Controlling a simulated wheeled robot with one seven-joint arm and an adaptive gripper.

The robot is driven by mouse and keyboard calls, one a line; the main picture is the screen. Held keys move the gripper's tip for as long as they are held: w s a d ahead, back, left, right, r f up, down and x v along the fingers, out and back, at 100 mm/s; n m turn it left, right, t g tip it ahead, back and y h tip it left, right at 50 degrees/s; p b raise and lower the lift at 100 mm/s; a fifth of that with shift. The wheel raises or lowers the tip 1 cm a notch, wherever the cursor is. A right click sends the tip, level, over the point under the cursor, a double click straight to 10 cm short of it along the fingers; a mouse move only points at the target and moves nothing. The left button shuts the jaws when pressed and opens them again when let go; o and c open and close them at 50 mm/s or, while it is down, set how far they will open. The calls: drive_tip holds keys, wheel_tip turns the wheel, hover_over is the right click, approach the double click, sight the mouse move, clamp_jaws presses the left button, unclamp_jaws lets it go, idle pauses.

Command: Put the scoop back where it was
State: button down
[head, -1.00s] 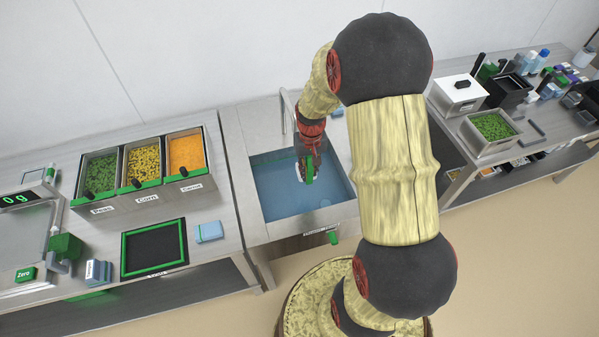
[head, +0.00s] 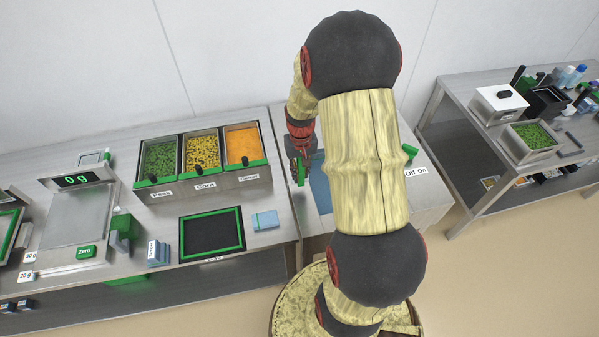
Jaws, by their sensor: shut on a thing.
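My gripper (head: 300,172) hangs low at the left edge of the blue basin, just right of the carrot bin. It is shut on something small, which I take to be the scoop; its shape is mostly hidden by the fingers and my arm. The pea bin (head: 140,184), corn bin (head: 184,178) and carrot bin (head: 266,163) stand in a row on the steel table, labelled at the front.
A green-framed black mat (head: 242,240) and a blue pack (head: 265,219) lie before the bins. A scale (head: 77,222) reading 0 g stands left. The blue basin (head: 320,184) is largely behind my arm. Another table (head: 468,150) with containers stands right, across a gap.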

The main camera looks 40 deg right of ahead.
sight(301, 185)
wheel_tip(301, 185, down, 6)
drive_tip(key=b, duration=0.4)
drive_tip(key=shift+d+r, duration=0.1)
drive_tip(key=shift+r, duration=0.1)
drive_tip(key=shift+f+b, duration=0.4)
drive_tip(key=shift+f, duration=0.4)
drive_tip(key=shift+f, duration=0.15)
drive_tip(key=c, duration=1.6)
unclamp_jaws()
drive_tip(key=shift+c, duration=0.6)
drive_tip(key=shift+c, duration=1)
